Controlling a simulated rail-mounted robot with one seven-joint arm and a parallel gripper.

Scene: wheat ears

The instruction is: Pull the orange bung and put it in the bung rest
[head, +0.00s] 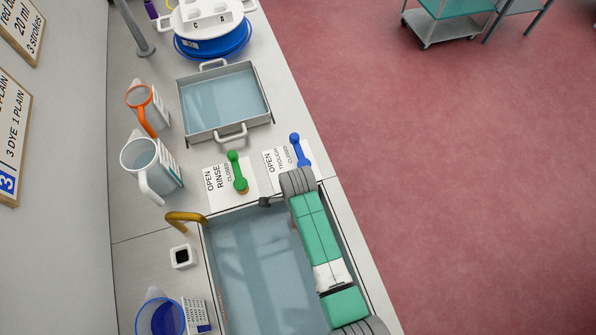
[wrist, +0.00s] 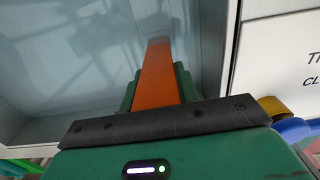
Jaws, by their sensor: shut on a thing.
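An orange piece, the bung (wrist: 156,78), is between the green fingers of my gripper (wrist: 158,92) in the wrist view. My gripper is shut on it. Its far end points into the pale sink, and I cannot tell whether it is seated or lifted clear. In the head view my arm hangs over the right side of the sink (head: 250,262) and hides the gripper and the bung. A small white square holder with a dark opening (head: 181,257), which looks like the bung rest, stands left of the sink. Its opening looks empty.
A yellow spout (head: 186,217) reaches over the sink's left edge. Green (head: 237,172) and blue (head: 299,150) levers stand on labelled plates behind the sink. White (head: 150,168) and orange-rimmed (head: 146,106) jugs, a water tray (head: 224,100) and a blue-filled jug (head: 163,315) line the bench.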

